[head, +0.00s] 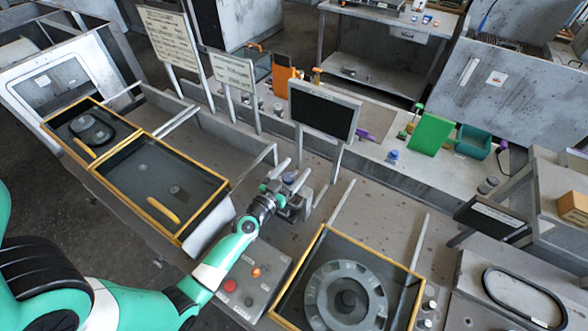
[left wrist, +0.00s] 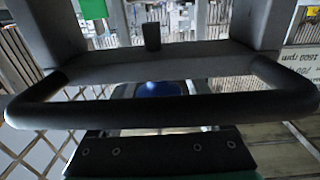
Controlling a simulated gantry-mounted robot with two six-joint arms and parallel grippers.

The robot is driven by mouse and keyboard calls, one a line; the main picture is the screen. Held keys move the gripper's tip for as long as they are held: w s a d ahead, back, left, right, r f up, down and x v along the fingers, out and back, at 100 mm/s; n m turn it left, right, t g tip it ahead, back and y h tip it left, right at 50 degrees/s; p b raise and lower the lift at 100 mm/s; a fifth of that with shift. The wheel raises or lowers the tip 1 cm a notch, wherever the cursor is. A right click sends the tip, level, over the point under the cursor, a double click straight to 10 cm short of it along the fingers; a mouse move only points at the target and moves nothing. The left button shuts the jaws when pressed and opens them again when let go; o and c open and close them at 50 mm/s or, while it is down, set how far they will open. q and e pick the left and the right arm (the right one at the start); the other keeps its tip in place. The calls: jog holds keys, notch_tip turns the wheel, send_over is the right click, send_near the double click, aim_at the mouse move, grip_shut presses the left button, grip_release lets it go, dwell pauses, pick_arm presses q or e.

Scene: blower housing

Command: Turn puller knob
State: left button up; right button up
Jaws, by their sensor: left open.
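A blue round knob (head: 290,177), likely the puller knob, shows between the fingers of my left gripper (head: 294,171) in the head view. A grey metal block (head: 299,207) stands beside the gripper, partly hidden by it. The left gripper is open, its two pale fingers apart over the bench. In the left wrist view the blue knob (left wrist: 160,89) is partly covered by a dark bar across the picture. I cannot tell whether the fingers touch the knob. My right gripper is not in view.
A black screen (head: 324,110) on posts stands just behind the gripper. A control box (head: 250,279) with buttons lies in front. A yellow-edged bay (head: 327,232) with a grey ring is at the front right. Yellow-edged trays (head: 137,203) are at left.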

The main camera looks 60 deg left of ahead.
pick_arm(q)
jog(key=shift+c, duration=0.2)
grip_shut()
jog(key=shift+f+b, duration=0.15)
jog(key=shift+b, duration=0.25)
jog(key=m+h+b, duration=0.1)
jog(key=h+b, duration=0.1)
jog(key=b, duration=0.1)
jog(key=m+t+h+b, duration=0.1)
jog(key=h+b, duration=0.1)
jog(key=b, duration=0.1)
jog(key=m+t+h+b, duration=0.1)
jog(key=m+b, duration=0.1)
jog(key=b, duration=0.2)
jog(key=shift+w+d+f+h, duration=0.1)
jog(key=shift+w+d+h, duration=0.1)
jog(key=shift+d+h, duration=0.2)
jog(key=shift+m+h, duration=0.3)
jog(key=shift+h, duration=0.1)
jog(key=shift+d+r+m+t+h+p, duration=0.2)
jog(key=shift+m+h+p, duration=0.3)
jog(key=shift+h, duration=0.25)
jog(key=shift+d+r+m+t+h+p, duration=0.15)
jog(key=shift+m+h+p, duration=0.25)
jog(key=shift+h+p, duration=0.25)
jog(key=shift+f, duration=0.1)
jog(key=shift+o, duration=0.2)
grip_release()
